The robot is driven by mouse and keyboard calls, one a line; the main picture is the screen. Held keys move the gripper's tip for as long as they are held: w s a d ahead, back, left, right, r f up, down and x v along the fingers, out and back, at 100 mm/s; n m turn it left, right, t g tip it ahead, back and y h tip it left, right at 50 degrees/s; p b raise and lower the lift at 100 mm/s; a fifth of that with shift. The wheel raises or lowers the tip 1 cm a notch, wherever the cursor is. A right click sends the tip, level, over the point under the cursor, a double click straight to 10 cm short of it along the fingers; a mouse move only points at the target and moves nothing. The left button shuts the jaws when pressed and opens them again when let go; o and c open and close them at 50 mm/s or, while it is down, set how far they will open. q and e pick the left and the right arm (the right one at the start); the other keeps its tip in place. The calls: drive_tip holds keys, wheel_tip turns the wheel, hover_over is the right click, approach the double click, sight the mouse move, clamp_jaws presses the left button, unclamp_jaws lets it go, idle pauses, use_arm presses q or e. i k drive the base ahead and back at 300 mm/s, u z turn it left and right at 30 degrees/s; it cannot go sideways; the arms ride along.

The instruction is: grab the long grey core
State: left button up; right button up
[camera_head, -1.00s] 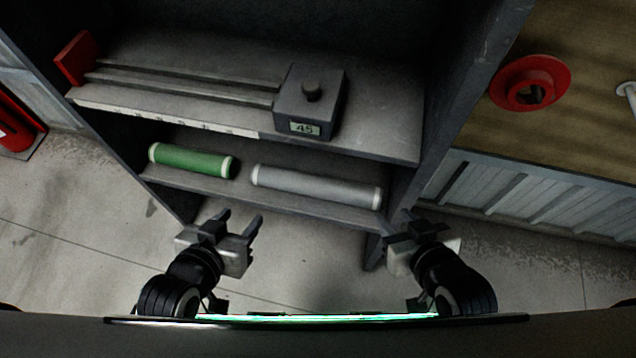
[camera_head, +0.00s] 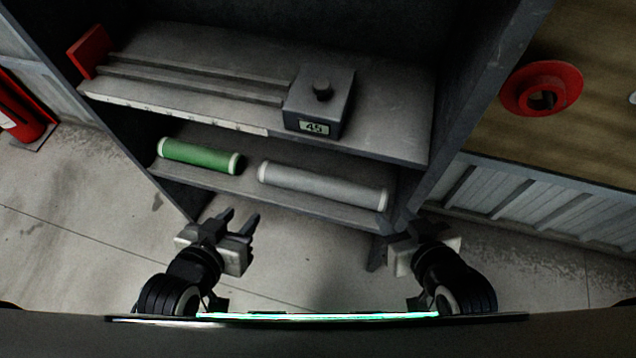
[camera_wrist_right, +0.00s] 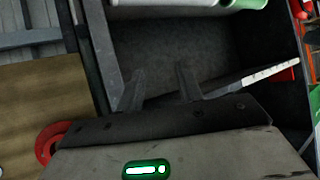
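The long grey core (camera_head: 322,186) is a grey cylinder with pale ends. It lies on the lower shelf, right of a shorter green core (camera_head: 198,156). In the right wrist view part of the grey core (camera_wrist_right: 165,3) shows at the top edge, cut off. My left gripper (camera_head: 238,224) is open and empty, in front of and below the shelf, left of the grey core. My right gripper (camera_head: 418,228) is in front of the shelf near its right side panel, apart from the core. The right wrist view shows its two fingers (camera_wrist_right: 160,88) spread with nothing between them.
The lower shelf (camera_head: 290,208) sits under an upper shelf (camera_head: 390,140) holding a measuring device (camera_head: 320,105) that reads 45. The side panel (camera_head: 470,110) stands close to my right gripper. A red flanged part (camera_head: 541,88) lies on a wooden surface to the right.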

sight(366, 196)
drive_tip(key=u, duration=0.4)
drive_tip(key=k, duration=1)
drive_tip(key=u, duration=0.9)
drive_tip(key=i, duration=1.1)
drive_tip(key=z, duration=0.8)
